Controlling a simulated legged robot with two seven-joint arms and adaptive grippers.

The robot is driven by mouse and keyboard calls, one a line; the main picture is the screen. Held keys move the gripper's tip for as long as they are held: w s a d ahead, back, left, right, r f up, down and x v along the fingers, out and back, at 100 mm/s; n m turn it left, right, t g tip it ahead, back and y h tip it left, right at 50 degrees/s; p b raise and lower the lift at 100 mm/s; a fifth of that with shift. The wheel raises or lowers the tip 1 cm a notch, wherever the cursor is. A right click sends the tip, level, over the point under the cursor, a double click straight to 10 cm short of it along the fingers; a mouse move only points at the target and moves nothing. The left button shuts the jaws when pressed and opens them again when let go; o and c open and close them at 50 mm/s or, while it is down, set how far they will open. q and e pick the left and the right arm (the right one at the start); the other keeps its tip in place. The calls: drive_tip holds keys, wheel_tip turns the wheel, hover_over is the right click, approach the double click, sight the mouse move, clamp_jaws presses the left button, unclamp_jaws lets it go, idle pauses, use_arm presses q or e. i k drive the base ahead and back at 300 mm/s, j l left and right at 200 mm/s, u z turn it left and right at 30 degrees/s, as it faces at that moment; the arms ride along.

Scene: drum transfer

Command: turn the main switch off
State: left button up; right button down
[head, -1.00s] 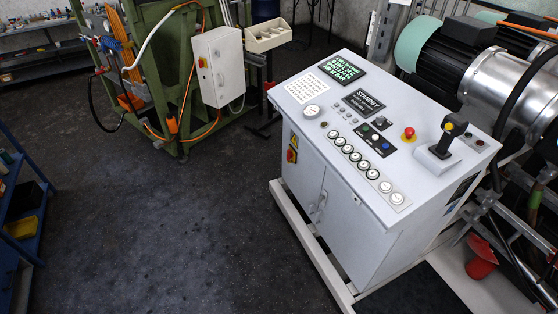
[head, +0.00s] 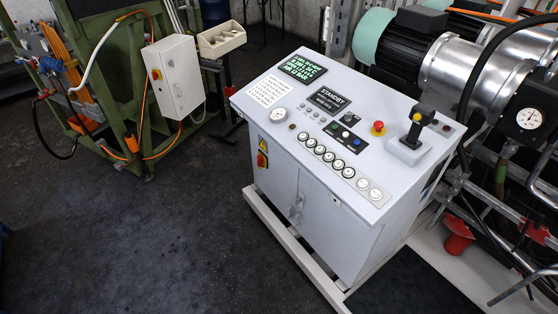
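A red-and-yellow rotary switch (head: 262,160) sits on the left side face of the white control console (head: 330,219), under a yellow warning label (head: 262,143). The switch is small, and I cannot tell its handle position. The console's display (head: 328,101) reads STANDBY. A smaller red-and-yellow switch (head: 156,75) is on the grey box (head: 173,77) on the green frame. Neither of my grippers is in view.
The console top carries a red emergency button (head: 378,127), a joystick (head: 415,130) and a row of round buttons. A white base rail (head: 290,251) runs along the console's foot. Dark floor (head: 140,240) lies open in front and left. Motors and pipes stand at right.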

sight(260, 159)
drive_tip(key=i+j+z, duration=0.2)
drive_tip(key=z, duration=0.25)
drive_tip(key=i+j+z, duration=0.1)
drive_tip(key=j+z, duration=0.3)
drive_tip(key=i+j+z, duration=0.1)
drive_tip(key=j+z, duration=0.15)
drive_tip(key=z, duration=0.2)
